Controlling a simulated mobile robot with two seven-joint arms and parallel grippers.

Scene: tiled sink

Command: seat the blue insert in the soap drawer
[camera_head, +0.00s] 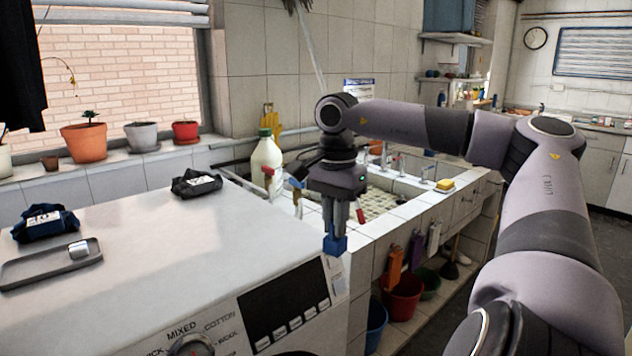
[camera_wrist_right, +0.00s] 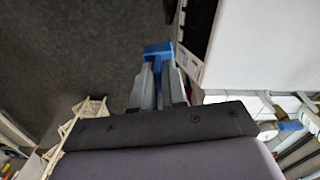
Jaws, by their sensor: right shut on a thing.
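My right gripper (camera_head: 335,229) is shut on the blue insert (camera_head: 335,245), a small blue block held at its fingertips. The insert is beside the front right corner of the white washing machine (camera_head: 170,240). In the right wrist view, the blue insert (camera_wrist_right: 158,49) shows just beyond the fingers (camera_wrist_right: 153,78), over dark floor and close to the machine's edge. A pale piece (camera_head: 337,277) just below the insert may be the soap drawer; I cannot tell how far it is open. My left gripper is not in view.
On the machine top lie a grey tray (camera_head: 30,272) with a small metal cup, and two dark bundles (camera_head: 196,183). A tiled sink (camera_head: 385,200) with a white bottle (camera_head: 266,162) stands behind. Red (camera_head: 402,298) and blue buckets are below. The middle of the machine top is clear.

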